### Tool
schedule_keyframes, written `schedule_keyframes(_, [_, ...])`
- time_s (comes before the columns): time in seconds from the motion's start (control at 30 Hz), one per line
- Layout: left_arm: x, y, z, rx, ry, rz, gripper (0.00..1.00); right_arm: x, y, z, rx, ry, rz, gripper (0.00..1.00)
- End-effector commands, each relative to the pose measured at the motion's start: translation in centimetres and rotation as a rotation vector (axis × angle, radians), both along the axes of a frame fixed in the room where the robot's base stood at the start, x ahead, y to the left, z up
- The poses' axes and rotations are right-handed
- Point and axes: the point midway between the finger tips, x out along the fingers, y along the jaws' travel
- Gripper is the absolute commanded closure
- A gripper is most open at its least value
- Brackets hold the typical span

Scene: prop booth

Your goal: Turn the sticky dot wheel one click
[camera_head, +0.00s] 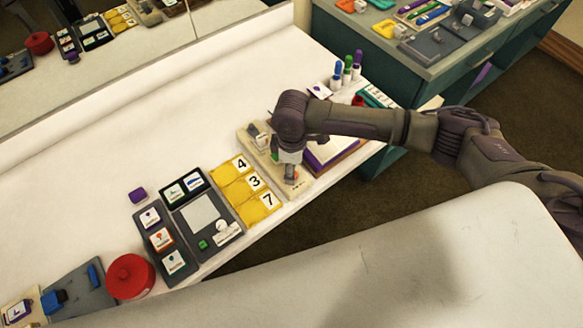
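My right gripper (291,174) points down over a beige board (262,160) near the table's front edge. Its fingers are small and partly hidden by its own body, so I cannot tell whether they are open or shut, or whether they touch the board. Small grey parts show on the board beside the gripper. I cannot clearly make out a sticky dot wheel; the gripper and wrist cover part of this board. My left gripper is not in view.
Marker pens (347,70) stand behind my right arm. The table's back left is clear.

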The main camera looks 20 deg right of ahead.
Motion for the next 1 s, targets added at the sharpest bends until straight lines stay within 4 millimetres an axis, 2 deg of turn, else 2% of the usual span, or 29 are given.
schedule_keyframes(0.2, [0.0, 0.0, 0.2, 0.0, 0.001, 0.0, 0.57, 0.0, 0.1, -1.8, 0.0, -0.001, 0.002, 0.4])
schedule_keyframes(0.5, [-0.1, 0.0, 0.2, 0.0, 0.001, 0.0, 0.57, 0.0, 0.0, -2.0, 0.0, -0.001, 0.001, 0.4])
schedule_keyframes(0.87, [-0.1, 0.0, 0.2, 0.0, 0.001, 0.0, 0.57, 0.0, 0.0, -2.0, 0.0, -0.001, 0.001, 1.0])
schedule_keyframes(1.0, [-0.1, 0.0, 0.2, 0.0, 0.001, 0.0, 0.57, 0.0, 0.0, -1.9, 0.0, -0.001, 0.005, 1.0])
